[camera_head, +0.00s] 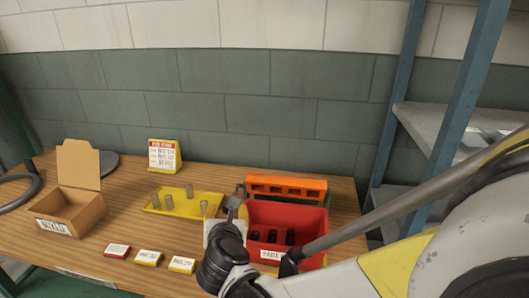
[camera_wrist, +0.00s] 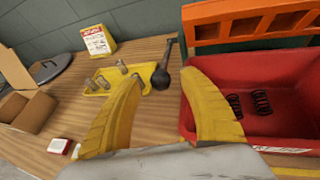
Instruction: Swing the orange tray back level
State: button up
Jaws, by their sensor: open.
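The orange tray (camera_head: 287,188) is at the back right of the table, behind the red bin (camera_head: 318,218). Its face with a row of openings is turned toward the camera, so it looks tipped up rather than flat. In the wrist view its orange frame (camera_wrist: 243,27) crosses the top right, cut off by the picture edge. My gripper (camera_head: 232,210) is at the left side of the red bin, in front of the tray and apart from it. In the wrist view my yellow fingers (camera_wrist: 161,88) are spread and empty. The tray's lower part is hidden behind the bin.
Dark coils (camera_wrist: 249,104) lie in the red bin. A yellow tray (camera_head: 160,209) with grey pegs, a sign (camera_head: 164,156), a cardboard box (camera_head: 72,209) and small label blocks (camera_head: 148,258) stand left. A dark knobbed rod (camera_wrist: 161,76) shows between my fingers. Shelving (camera_head: 420,120) stands right.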

jog(key=shift+x, duration=0.9)
grip_shut()
jog(key=shift+r, duration=0.1)
